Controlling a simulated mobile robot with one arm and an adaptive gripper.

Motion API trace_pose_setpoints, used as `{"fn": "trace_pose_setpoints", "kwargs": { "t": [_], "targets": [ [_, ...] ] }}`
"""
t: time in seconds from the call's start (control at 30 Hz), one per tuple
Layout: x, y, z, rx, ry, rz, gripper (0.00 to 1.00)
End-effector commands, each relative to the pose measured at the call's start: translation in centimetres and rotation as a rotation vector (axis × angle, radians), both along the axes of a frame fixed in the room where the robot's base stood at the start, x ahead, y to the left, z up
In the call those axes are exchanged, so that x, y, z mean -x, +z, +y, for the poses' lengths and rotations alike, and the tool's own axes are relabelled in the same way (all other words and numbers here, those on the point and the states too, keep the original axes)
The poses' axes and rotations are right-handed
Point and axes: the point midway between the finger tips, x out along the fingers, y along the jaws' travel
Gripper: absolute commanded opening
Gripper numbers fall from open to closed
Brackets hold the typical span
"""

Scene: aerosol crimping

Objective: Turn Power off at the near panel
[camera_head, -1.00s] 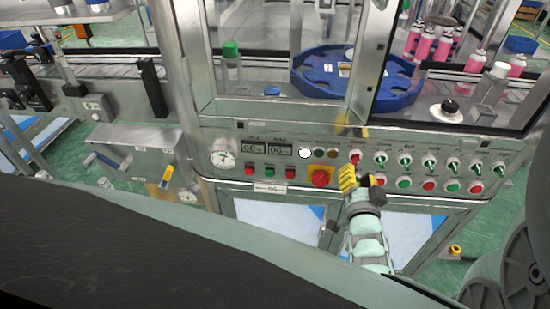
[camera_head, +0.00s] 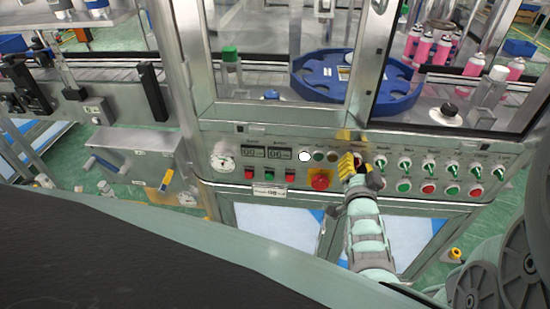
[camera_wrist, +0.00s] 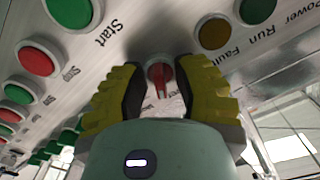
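The near panel (camera_head: 222,183) is the metal front of the machine, with lamps, buttons and knobs. In the wrist view a red selector knob (camera_wrist: 160,74) sits between the two yellow fingers of my gripper (camera_wrist: 163,90). The fingers are apart on either side of the knob, with a narrow gap visible; the label by the knob is hidden or too small to read. In the head view my gripper (camera_head: 349,166) is at the panel, right of the red emergency button (camera_head: 320,179), and hides the knob. The white lamp (camera_head: 305,155) looks lit.
Green selector knobs (camera_head: 404,162) and round buttons (camera_head: 428,187) line the panel to the right. Push buttons (camera_head: 268,174) sit left of the emergency button. A glass-fronted frame and a blue star wheel (camera_head: 320,82) are above.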

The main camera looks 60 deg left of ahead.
Motion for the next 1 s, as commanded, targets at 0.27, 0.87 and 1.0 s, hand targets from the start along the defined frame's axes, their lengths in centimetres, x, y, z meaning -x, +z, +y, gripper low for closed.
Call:
{"fn": "trace_pose_setpoints", "kwargs": {
  "t": [0.27,0.87,1.0],
  "targets": [
    [-0.02,0.0,-0.01,0.0,0.0,0.0,0.0],
    [0.03,-0.14,0.0,0.034,0.001,-0.037,0.0],
    [0.07,-0.21,0.0,0.083,0.001,-0.095,0.0]
  ]
}}
